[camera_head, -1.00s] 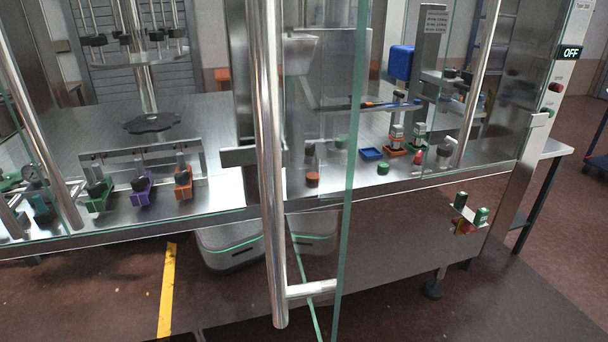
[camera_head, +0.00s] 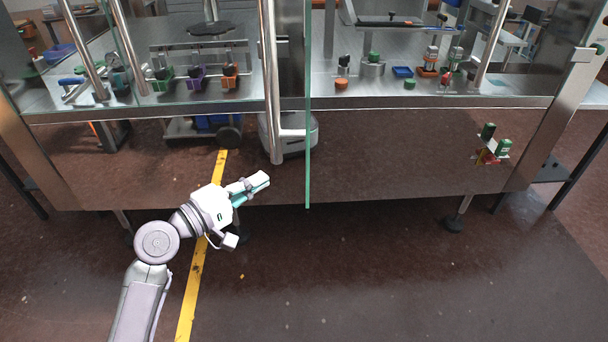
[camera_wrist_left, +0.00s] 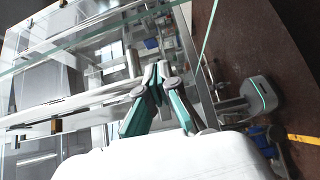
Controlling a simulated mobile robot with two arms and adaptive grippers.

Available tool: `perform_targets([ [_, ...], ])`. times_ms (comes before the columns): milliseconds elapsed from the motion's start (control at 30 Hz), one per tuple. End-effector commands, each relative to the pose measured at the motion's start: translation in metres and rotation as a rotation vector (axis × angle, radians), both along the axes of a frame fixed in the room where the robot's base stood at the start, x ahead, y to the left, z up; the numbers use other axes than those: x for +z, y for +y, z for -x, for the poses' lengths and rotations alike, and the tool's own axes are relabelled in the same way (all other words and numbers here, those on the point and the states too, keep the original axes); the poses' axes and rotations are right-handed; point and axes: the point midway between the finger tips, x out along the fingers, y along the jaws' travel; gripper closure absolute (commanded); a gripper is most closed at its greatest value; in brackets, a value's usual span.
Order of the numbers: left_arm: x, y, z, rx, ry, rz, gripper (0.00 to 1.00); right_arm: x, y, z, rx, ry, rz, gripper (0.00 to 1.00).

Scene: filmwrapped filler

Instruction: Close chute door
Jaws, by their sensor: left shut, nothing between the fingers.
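A glass door with a long vertical metal handle (camera_head: 269,90) stands swung out from the front of the steel machine. Its green glass edge (camera_head: 308,150) is seen almost edge-on, right of the handle. I cannot tell from a label whether this is the chute door. My left gripper (camera_head: 262,180) is shut and empty, below and slightly left of the handle's lower end, apart from it in the head view. In the left wrist view the closed fingertips (camera_wrist_left: 160,70) point toward glass panels and metal bars. My right gripper is not in view.
The steel worktop (camera_head: 440,90) behind the glass carries small coloured parts. A grey mobile unit (camera_head: 292,142) stands beneath. The floor in front is clear, with a yellow stripe (camera_head: 196,275).

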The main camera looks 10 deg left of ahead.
Motion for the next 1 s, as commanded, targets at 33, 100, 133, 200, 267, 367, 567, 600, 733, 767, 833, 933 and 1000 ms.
perform_targets([
  [33,0.006,-0.002,0.0,-0.006,-0.008,0.006,1.0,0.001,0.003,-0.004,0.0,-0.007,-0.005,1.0],
  [100,0.009,-0.005,-0.003,-0.009,-0.009,0.012,1.0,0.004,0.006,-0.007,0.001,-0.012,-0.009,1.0],
  [133,0.009,-0.007,-0.006,-0.009,-0.008,0.014,1.0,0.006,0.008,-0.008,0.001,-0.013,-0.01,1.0],
  [200,0.01,-0.013,-0.015,-0.009,-0.008,0.014,1.0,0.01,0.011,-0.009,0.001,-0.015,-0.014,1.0],
  [267,0.011,-0.019,-0.024,-0.008,-0.009,0.014,1.0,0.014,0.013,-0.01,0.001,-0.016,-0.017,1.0],
  [367,0.01,-0.03,-0.04,-0.008,-0.007,0.013,1.0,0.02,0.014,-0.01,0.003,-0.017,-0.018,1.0],
  [567,0.008,-0.048,-0.067,-0.007,-0.007,0.011,1.0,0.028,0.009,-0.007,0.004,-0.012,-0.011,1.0],
  [600,0.008,-0.05,-0.071,-0.007,-0.007,0.011,1.0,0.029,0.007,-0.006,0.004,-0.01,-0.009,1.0],
  [733,0.006,-0.055,-0.079,-0.007,-0.006,0.009,1.0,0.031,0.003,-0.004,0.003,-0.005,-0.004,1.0],
  [767,0.006,-0.056,-0.079,-0.007,-0.007,0.008,1.0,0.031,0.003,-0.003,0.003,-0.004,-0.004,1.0],
  [833,0.006,-0.057,-0.081,-0.007,-0.007,0.007,1.0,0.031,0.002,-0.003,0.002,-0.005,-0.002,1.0],
  [933,0.006,-0.057,-0.081,-0.007,-0.007,0.007,1.0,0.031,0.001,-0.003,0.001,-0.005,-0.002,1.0],
  [1000,0.005,-0.057,-0.081,-0.006,-0.007,0.007,1.0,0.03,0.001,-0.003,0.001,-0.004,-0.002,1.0],
])
